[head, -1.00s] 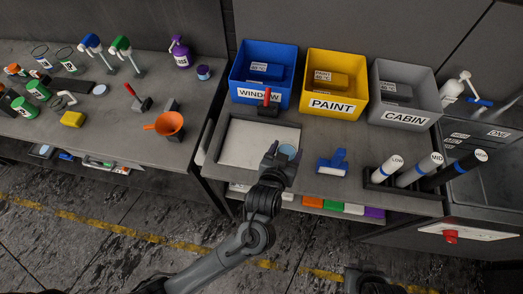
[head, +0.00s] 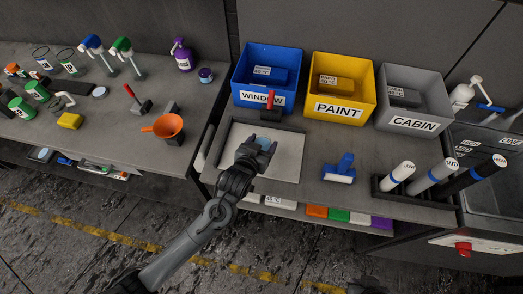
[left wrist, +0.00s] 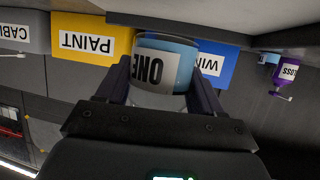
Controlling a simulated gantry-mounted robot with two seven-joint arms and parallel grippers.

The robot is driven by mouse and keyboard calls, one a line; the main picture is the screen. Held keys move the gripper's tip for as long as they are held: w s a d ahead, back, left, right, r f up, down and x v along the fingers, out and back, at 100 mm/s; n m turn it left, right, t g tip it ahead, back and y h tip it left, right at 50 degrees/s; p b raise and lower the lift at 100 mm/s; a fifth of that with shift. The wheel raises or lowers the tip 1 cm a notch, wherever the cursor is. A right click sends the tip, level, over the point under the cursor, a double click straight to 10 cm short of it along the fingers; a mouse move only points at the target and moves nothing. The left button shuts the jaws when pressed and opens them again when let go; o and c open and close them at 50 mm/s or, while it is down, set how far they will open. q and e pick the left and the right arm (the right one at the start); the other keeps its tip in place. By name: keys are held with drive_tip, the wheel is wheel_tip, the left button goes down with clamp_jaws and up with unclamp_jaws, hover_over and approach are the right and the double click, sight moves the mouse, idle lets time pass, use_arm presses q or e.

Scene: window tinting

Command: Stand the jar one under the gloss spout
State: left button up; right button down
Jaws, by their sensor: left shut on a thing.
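Jar one (left wrist: 160,68) carries a white label reading ONE and has a blue band. My left gripper (left wrist: 160,85) is shut on its sides. In the head view, the jar's bluish top (head: 263,143) shows between the fingers of my left gripper (head: 258,147), over the white panel at the middle bench. The purple gloss pump bottle (head: 183,60) stands at the back of the left bench. It also shows upside down in the left wrist view (left wrist: 286,78), labelled GLOSS. Its spout points left in the head view. My right gripper is not in view.
A small purple-banded jar (head: 206,75) stands right of the gloss bottle. An orange funnel (head: 163,126) and a red-handled tool (head: 138,98) stand nearer. Blue (head: 246,96), yellow (head: 336,115) and grey bins line the back. A gap separates the benches.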

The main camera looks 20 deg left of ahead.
use_arm(q)
drive_tip(key=shift+a+f, duration=0.1)
drive_tip(key=shift+f, duration=1.95)
drive_tip(key=shift+f+b, duration=0.1)
drive_tip(key=shift+b, duration=0.2)
drive_tip(key=o, duration=1.2)
drive_tip(key=shift+c, duration=0.2)
drive_tip(key=shift+s+r, duration=0.2)
drive_tip(key=p+v, duration=0.1)
drive_tip(key=v, duration=1)
drive_tip(key=shift+s, duration=0.25)
drive_tip(key=s+a+f+g, duration=0.2)
drive_tip(key=s+g, duration=0.3)
drive_tip(key=s, duration=0.4)
drive_tip(key=s+a+f+m+g, duration=0.1)
drive_tip(key=s+a+g, duration=0.3)
drive_tip(key=s, duration=0.5)
drive_tip(key=shift+s+a+f+g+y, duration=0.2)
drive_tip(key=shift+s+f+g+y, duration=0.15)
drive_tip(key=shift+f, duration=0.35)
